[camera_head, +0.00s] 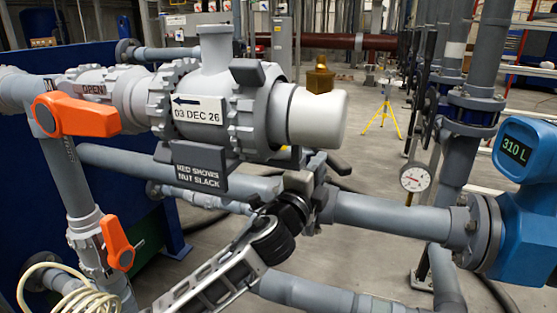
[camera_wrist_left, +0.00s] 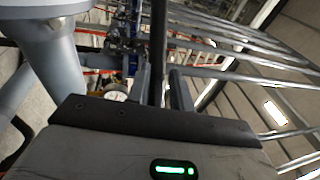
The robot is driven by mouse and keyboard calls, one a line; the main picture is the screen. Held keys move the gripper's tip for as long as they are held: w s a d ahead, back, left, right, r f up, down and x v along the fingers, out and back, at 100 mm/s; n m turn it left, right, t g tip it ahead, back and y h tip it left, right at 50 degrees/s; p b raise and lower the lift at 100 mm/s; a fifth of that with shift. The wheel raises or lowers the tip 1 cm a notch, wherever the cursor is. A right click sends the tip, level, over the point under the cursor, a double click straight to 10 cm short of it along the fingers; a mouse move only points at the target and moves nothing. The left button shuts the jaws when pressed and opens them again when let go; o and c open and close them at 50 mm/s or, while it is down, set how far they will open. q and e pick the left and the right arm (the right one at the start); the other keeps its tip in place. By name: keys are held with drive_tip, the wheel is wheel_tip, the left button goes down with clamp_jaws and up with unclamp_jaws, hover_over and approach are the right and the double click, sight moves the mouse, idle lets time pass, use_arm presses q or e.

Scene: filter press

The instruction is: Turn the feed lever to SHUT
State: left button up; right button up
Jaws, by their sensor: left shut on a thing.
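A second orange lever (camera_head: 117,243) is on the vertical pipe below. No label in view says which is the feed lever. My left gripper (camera_head: 316,180) is below the filter housing (camera_head: 218,100), well right of both levers. It is shut on what looks like a dark bar or lug at the housing's underside; its jaws partly hide it. In the left wrist view a dark upright bar (camera_wrist_left: 158,50) shows between the fingers. My right gripper is out of view.
The housing has a pale end cap (camera_head: 318,118), a dark lug (camera_head: 254,72) and a plate reading RED SHOWS NUT SLACK (camera_head: 200,169). A blue meter (camera_head: 525,190) reads 310 L at right, near a round gauge (camera_head: 417,177). A coiled cream hose (camera_head: 65,290) is lower left.

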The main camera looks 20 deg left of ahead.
use_arm(q)
drive_tip(key=shift+s+a+r, duration=0.1)
drive_tip(key=shift+a+r, duration=0.55)
drive_tip(key=shift+a, duration=0.05)
clamp_jaws()
drive_tip(key=s+a+p, duration=0.1)
drive_tip(key=a, duration=0.5)
drive_tip(key=shift+a+f, duration=0.35)
drive_tip(key=shift+s, duration=0.1)
drive_tip(key=o, duration=1)
unclamp_jaws()
